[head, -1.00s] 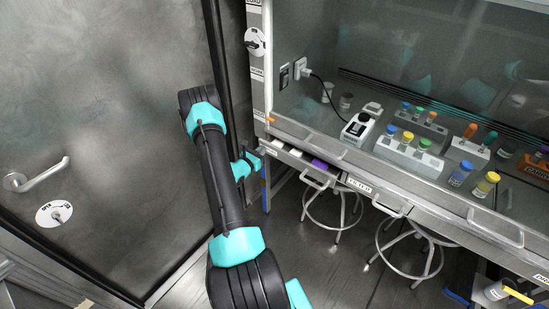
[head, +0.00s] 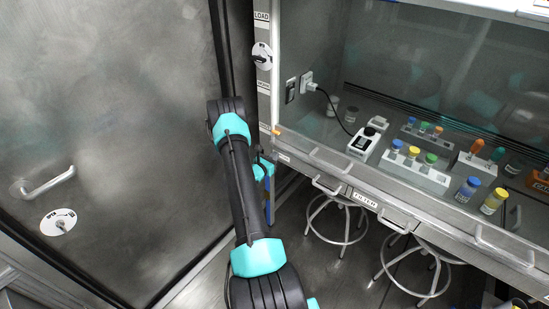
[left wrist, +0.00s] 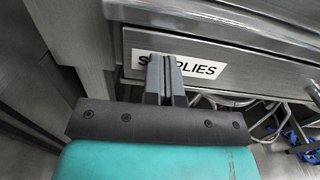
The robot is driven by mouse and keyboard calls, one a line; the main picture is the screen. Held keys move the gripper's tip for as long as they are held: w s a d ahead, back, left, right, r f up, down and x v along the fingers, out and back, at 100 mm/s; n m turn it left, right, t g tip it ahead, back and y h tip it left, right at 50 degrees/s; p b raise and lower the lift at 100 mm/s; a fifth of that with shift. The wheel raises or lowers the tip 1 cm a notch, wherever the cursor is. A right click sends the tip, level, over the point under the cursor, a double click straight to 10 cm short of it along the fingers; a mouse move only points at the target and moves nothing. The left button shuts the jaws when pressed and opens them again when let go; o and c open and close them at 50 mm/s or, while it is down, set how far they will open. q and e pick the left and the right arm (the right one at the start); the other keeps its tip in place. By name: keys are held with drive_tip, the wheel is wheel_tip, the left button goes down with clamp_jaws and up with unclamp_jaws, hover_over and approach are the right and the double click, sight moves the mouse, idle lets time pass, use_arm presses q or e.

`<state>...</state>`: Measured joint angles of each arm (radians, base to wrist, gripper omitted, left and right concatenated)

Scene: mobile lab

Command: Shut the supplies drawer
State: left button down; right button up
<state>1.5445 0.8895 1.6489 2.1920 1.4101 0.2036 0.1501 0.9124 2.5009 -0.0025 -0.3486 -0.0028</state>
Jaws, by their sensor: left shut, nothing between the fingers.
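The supplies drawer (head: 304,172) is at the left end of the bench front in the head view, with a bar handle. In the left wrist view its grey front (left wrist: 240,50) carries a white SUPPLIES label, partly covered by my fingers. No open interior shows in the head view, and the front looks about level with the bench front. My left gripper (left wrist: 167,62) is shut and empty, its fingertips at the label, touching or very close. In the head view the left gripper (head: 268,163) is partly hidden behind my arm. My right gripper is not in view.
The FILTER drawer (head: 367,200) is beside it on the right. Stools (head: 337,222) stand below the bench. A glass-fronted hood above holds tube racks (head: 414,172) and a small device (head: 364,143). A metal door (head: 110,120) fills the left.

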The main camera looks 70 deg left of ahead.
use_arm(q)
drive_tip(key=v, duration=1.4)
drive_tip(key=shift+w+d, duration=0.1)
drive_tip(key=w+d+f+m+g+h, duration=0.1)
drive_tip(key=w+d+f+m+h, duration=0.25)
drive_tip(key=w+d+h, duration=0.6)
drive_tip(key=w+d+f+m+g+h, duration=0.15)
drive_tip(key=w+d+m+h, duration=0.45)
drive_tip(key=d, duration=0.7)
drive_tip(key=s+d+f+m+g+h, duration=0.1)
drive_tip(key=d+f+m+g+h, duration=0.1)
drive_tip(key=d+m+g, duration=0.55)
drive_tip(key=d+f+m+g+h, duration=0.15)
drive_tip(key=d+m+g, duration=0.5)
drive_tip(key=d, duration=0.65)
drive_tip(key=w+d+r+m+t+y, duration=0.2)
drive_tip(key=w+d+m+y, duration=0.2)
drive_tip(key=w+d+m, duration=0.5)
drive_tip(key=d+m, duration=0.1)
drive_tip(key=m, duration=0.7)
drive_tip(key=shift+w+t+y, duration=0.35)
drive_tip(key=shift+y, duration=0.05)
